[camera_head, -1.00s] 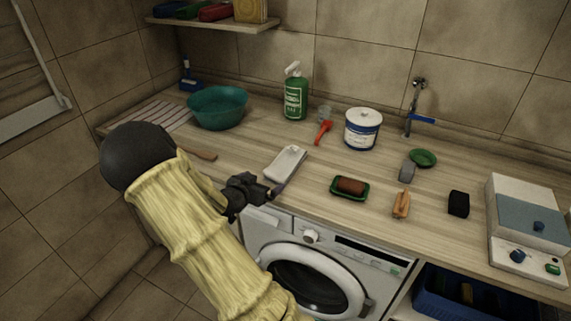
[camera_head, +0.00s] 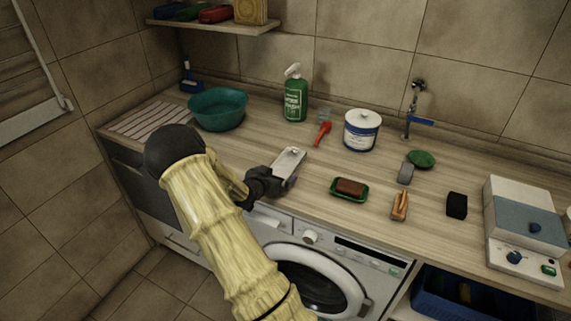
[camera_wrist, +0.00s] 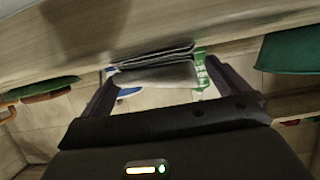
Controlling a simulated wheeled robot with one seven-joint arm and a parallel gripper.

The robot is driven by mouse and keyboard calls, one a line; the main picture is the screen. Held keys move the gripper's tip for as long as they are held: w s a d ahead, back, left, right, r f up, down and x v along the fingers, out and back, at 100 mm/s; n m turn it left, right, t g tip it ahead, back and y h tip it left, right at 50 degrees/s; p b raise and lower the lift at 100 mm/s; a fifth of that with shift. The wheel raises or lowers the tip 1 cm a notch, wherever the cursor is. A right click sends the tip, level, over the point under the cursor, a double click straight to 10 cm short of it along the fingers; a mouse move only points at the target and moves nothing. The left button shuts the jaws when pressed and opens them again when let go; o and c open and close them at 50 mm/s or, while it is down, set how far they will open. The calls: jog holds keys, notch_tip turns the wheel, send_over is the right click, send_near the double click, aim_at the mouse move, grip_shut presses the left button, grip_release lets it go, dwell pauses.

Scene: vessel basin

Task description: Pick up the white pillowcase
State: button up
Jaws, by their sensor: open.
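The white pillowcase (camera_head: 290,160) is a small folded, pale bundle on the wooden counter, near its front edge above the washing machine. In the wrist view the folded pillowcase (camera_wrist: 155,75) shows its layered edge between the two fingers. My gripper (camera_head: 282,180) is open at the near end of the pillowcase, with its fingers on either side of it. In the wrist view my gripper (camera_wrist: 161,72) has its fingers spread wide, with no clear contact on the cloth. The near end of the pillowcase is partly hidden by the gripper in the head view.
A teal basin (camera_head: 217,109) stands at the back left, a green spray bottle (camera_head: 295,99) behind the pillowcase. A red-handled brush (camera_head: 322,134) and a white tub (camera_head: 362,130) are behind right. A green soap dish (camera_head: 350,197) lies to the right.

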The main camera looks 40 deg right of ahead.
jog(key=x, duration=0.2)
jog(key=shift+w+d, duration=0.1)
jog(key=shift+d, duration=0.15)
jog(key=shift+c, duration=0.4)
jog(key=c, duration=1.1)
notch_tip(320, 180, up, 10)
jog(key=shift+r, duration=0.1)
